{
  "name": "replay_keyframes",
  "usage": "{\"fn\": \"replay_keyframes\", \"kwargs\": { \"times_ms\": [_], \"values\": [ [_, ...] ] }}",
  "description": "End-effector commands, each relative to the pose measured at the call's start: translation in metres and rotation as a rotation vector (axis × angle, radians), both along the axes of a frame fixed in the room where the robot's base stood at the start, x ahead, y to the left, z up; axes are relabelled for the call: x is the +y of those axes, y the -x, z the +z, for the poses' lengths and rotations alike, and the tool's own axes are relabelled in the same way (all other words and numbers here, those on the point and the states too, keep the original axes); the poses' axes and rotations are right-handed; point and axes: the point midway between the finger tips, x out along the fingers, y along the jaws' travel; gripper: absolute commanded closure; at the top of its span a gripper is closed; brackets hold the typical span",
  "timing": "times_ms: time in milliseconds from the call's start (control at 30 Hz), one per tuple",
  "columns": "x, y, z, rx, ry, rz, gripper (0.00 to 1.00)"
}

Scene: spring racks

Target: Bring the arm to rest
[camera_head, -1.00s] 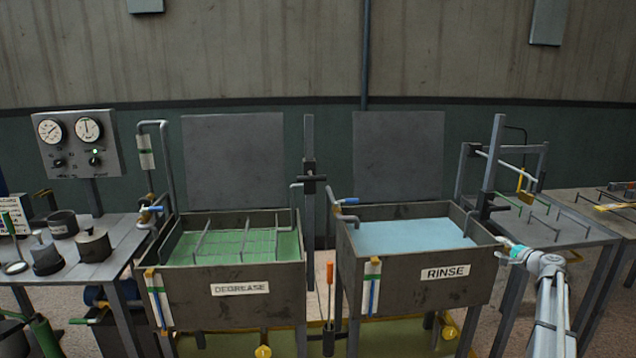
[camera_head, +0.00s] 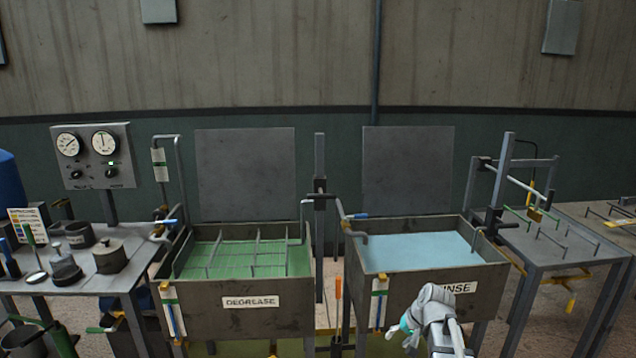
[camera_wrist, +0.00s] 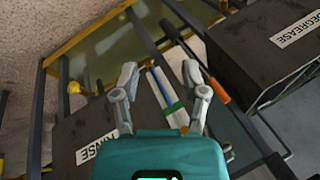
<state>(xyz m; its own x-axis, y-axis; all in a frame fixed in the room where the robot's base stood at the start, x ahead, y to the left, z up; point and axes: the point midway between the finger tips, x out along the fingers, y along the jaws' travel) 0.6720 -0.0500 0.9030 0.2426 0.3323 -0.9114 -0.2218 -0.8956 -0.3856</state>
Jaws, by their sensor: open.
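My arm (camera_head: 438,318) shows at the lower right of the head view, folded in front of the rinse tank (camera_head: 470,282). In the wrist view my gripper (camera_wrist: 158,68) has its two grey fingers spread wide apart with nothing held between them. Behind the fingers, the rinse tank's front (camera_wrist: 80,125) and a white strip with a blue line and green band (camera_wrist: 168,98) show. In the head view the fingers are hard to make out against the tank.
The degrease tank (camera_head: 215,318) with green liquid stands left of the rinse tank. An orange-handled tool (camera_head: 338,290) is upright between them. A gauge table (camera_head: 95,283) is at the left and a rack table (camera_head: 560,250) at the right.

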Motion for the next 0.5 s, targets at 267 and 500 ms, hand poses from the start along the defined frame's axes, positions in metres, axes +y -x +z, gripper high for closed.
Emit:
{"fn": "replay_keyframes", "kwargs": {
  "times_ms": [267,500],
  "values": [
    [0.042,0.097,0.007,0.139,0.249,0.193,0.43],
    [0.050,0.132,0.011,0.196,0.364,0.264,0.43]
  ]
}}
